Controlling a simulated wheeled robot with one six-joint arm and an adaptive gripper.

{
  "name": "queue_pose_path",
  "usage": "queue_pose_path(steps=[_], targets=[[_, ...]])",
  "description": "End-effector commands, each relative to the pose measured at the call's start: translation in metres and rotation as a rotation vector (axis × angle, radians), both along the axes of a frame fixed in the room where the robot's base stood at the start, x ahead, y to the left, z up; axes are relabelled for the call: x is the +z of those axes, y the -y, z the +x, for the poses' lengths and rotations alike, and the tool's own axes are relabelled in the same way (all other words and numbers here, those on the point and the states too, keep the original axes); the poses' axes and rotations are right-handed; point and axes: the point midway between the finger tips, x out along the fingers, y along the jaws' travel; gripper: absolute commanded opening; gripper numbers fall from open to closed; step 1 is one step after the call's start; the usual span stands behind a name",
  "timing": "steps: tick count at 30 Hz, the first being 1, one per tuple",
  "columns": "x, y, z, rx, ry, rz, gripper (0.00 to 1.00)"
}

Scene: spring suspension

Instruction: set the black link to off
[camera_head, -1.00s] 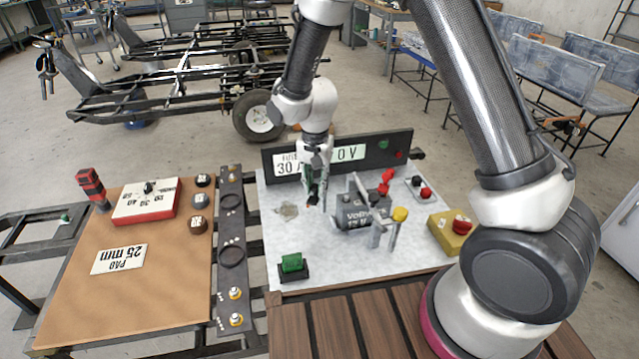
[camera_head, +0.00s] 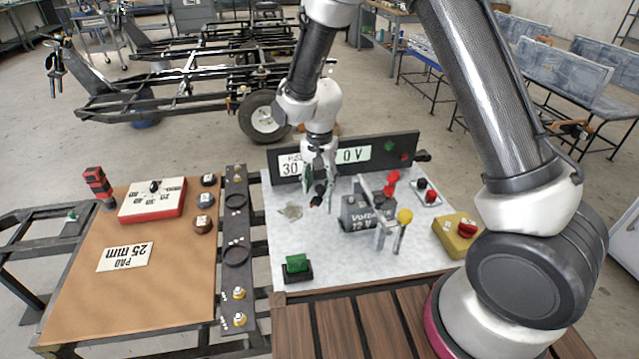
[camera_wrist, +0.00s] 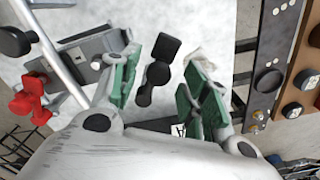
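The black link (camera_wrist: 158,70) shows in the wrist view as a short dark piece with rounded lobes, between the green pads of my gripper (camera_wrist: 160,88). Gaps show on both sides of it, so the fingers look open around it and not closed on it. In the head view my gripper (camera_head: 319,198) points down over the pale board, just in front of the dark panel marked 30 and 0 V. The link (camera_head: 317,200) is a small dark spot there, partly hidden by the fingers. Its exact setting cannot be read.
A grey box marked 12 V (camera_head: 357,212) with a lever and yellow knob stands right of my gripper. A green block (camera_head: 297,263) sits at the front left. Red knobs (camera_head: 391,183) and a yellow box (camera_head: 457,238) are to the right. The board's middle front is clear.

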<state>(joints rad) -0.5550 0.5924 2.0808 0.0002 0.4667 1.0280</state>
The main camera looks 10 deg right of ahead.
Motion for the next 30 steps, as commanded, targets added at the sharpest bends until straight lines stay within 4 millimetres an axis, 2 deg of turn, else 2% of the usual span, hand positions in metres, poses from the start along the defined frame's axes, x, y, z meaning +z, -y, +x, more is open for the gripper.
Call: queue_pose_path(steps=[5,8,21,25,30], targets=[[0.002,0.0,0.0,0.0,0.0,0.0,0.46],[0.012,0.0,0.0,0.001,0.001,0.0,0.46],[0.102,0.0,0.001,0.0,0.003,0.002,0.46],[0.115,0.0,0.0,0.0,0.0,0.0,0.46],[0.12,0.0,0.0,0.0,0.0,0.0,0.46]])
